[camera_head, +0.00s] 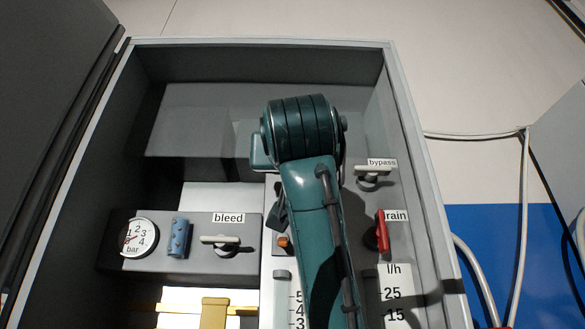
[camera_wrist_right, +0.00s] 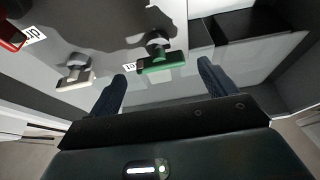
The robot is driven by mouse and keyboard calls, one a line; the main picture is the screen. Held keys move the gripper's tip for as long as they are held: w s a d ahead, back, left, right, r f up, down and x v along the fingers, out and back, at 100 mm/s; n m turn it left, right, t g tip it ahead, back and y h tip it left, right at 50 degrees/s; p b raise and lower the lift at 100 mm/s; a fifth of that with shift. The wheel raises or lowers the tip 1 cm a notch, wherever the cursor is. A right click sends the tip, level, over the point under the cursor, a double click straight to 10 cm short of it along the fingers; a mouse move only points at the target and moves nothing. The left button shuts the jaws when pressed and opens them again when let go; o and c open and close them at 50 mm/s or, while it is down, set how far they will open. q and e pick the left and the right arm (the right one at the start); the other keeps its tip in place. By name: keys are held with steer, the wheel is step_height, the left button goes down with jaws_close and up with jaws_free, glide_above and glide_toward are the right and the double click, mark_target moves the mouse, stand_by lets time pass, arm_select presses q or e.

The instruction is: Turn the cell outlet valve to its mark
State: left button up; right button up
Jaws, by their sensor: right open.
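A green valve handle (camera_wrist_right: 162,63) on a round stem shows in the right wrist view, with a partly cut-off white label at its left end. I take it for the cell outlet valve, but its full label and its mark cannot be read. My right gripper (camera_wrist_right: 161,70) is open, its two dark fingers spread to either side of the green handle. Nothing is held, and I cannot tell whether a finger touches the handle. In the head view my teal right arm covers the green handle. My left gripper is not in view.
Nearby are the bypass lever (camera_head: 372,171), red drain handle (camera_head: 382,232) and bleed lever (camera_head: 222,240). A bar gauge (camera_head: 139,237) and blue cylinder (camera_head: 180,238) stand at left. Grey cabinet walls (camera_head: 425,190) enclose the panel.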

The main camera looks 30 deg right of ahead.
arm_select(q)
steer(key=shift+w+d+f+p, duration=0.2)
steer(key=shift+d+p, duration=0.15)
steer(key=shift+p, duration=0.1)
arm_select(e)
steer(key=shift+x, duration=2.35)
steer(key=c, duration=1)
